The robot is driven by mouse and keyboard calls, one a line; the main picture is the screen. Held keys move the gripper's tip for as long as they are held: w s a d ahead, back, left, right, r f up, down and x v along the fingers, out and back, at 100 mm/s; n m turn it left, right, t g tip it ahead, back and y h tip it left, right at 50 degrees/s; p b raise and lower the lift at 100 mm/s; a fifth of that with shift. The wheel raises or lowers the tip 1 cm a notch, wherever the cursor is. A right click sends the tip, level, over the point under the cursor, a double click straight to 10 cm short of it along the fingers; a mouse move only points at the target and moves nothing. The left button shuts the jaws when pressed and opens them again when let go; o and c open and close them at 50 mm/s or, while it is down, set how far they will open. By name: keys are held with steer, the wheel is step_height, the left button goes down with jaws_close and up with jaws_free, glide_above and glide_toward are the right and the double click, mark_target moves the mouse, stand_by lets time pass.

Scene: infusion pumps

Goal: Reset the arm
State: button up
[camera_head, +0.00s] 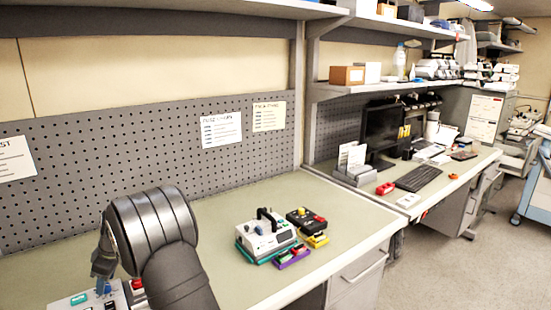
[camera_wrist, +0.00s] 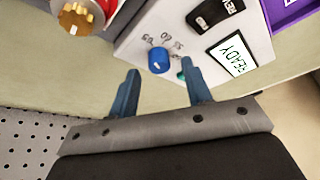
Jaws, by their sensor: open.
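My gripper (camera_wrist: 160,68) is open, with its two blue-grey fingers apart. In the wrist view the blue knob (camera_wrist: 159,61) of a white pump (camera_wrist: 140,42) appears at the gap between the fingertips; I cannot tell whether the fingers touch it. The pump's screen (camera_wrist: 232,56) reads "READY", beside a black switch (camera_wrist: 214,12). In the head view my gripper (camera_head: 104,268) points down at the lower left, over a white pump (camera_head: 66,304) with a teal label, partly cut off by the frame and hidden by my arm.
A gold knob on a red base (camera_wrist: 76,18) lies left of the pump. Another white pump on a teal base (camera_head: 265,238) stands mid-bench, with a black and yellow unit (camera_head: 308,222) and a purple unit (camera_head: 292,257) beside it. The pegboard (camera_head: 255,150) rises behind. Bare bench (camera_head: 215,215) lies between.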

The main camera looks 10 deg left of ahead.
steer(key=shift+a+f, duration=0.2)
steer(key=shift+f, duration=0.4)
steer(key=shift+r, duration=0.15)
